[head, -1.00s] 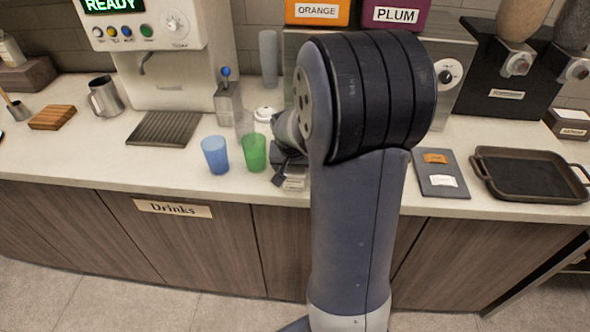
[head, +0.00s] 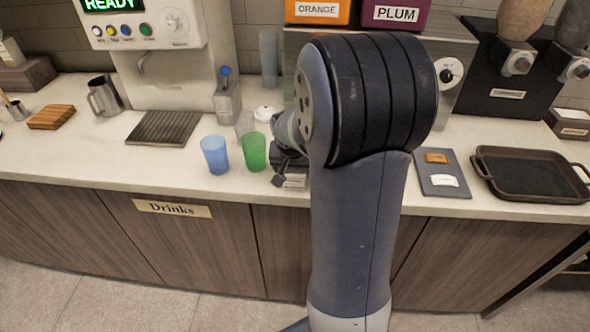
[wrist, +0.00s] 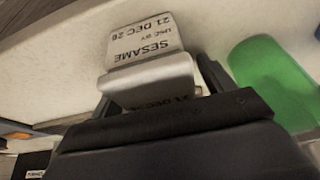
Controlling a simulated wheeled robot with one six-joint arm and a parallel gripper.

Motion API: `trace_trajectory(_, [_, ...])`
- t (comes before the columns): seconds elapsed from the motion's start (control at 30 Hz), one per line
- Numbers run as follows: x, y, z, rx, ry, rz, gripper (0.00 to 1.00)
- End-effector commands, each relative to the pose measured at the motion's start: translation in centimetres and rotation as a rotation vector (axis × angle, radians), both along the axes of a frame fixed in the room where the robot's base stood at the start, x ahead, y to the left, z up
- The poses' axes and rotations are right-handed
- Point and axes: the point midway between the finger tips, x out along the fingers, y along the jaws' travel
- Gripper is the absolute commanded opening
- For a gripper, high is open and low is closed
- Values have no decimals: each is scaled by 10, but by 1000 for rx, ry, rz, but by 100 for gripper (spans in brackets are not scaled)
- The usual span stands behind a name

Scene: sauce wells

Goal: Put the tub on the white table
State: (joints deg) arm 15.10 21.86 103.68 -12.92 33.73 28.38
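The tub (wrist: 150,78) is a small pale grey container with a rounded rim and white labels reading SESAME and a 21 DEC date. In the wrist view it sits between the two dark fingers of my gripper (wrist: 155,88), one on each side. I cannot tell whether the fingers press on it. In the head view my gripper (head: 287,172) is low over the counter's front part, mostly hidden by my arm. Only a small white label of the tub (head: 294,182) shows there. I cannot make out a separate white table.
A green cup (head: 254,152) stands just left of my gripper, with a blue cup (head: 215,154) beyond it. Right of my arm are a grey tray with packets (head: 441,187) and a dark brown tray (head: 530,176). The pale counter (head: 80,155) has free room at left front.

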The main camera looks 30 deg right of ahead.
Motion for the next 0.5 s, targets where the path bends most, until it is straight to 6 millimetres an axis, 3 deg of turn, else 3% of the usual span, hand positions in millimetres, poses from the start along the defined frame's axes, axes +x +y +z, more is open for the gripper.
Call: trace_trajectory(0.5, [0,0,0,0,0,0,34])
